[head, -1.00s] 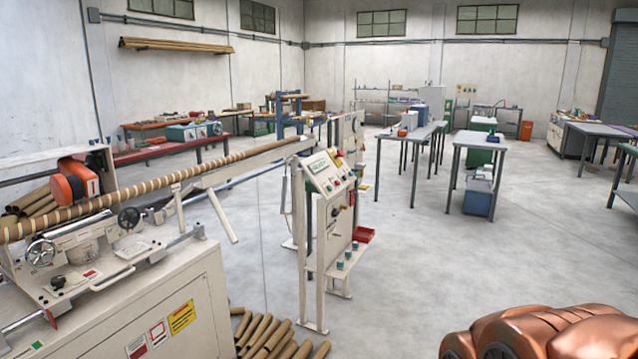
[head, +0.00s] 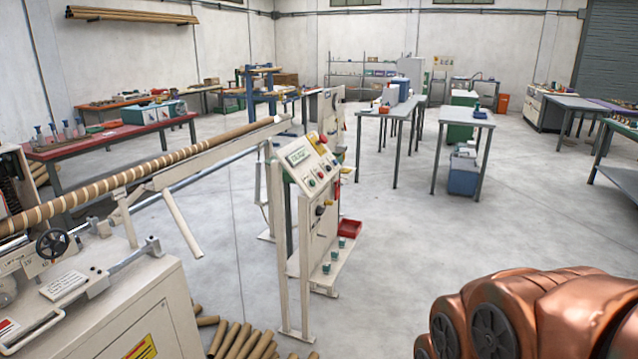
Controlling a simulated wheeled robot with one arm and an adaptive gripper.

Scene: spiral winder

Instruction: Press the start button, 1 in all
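The control panel (head: 310,162) stands on a pale upright frame near the middle of the head view. Its sloped face carries a small display, several small coloured buttons and a larger red knob at the upper right. My copper-coloured arm fills the lower right corner, well apart from the panel. My gripper is outside the picture.
The spiral winder (head: 120,310) stands at the left with a long striped tube running toward the panel. Cardboard tubes (head: 240,341) lie on the floor at its foot. A red tray (head: 349,229) sits low beside the panel stand. The floor to the right of the stand is clear.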

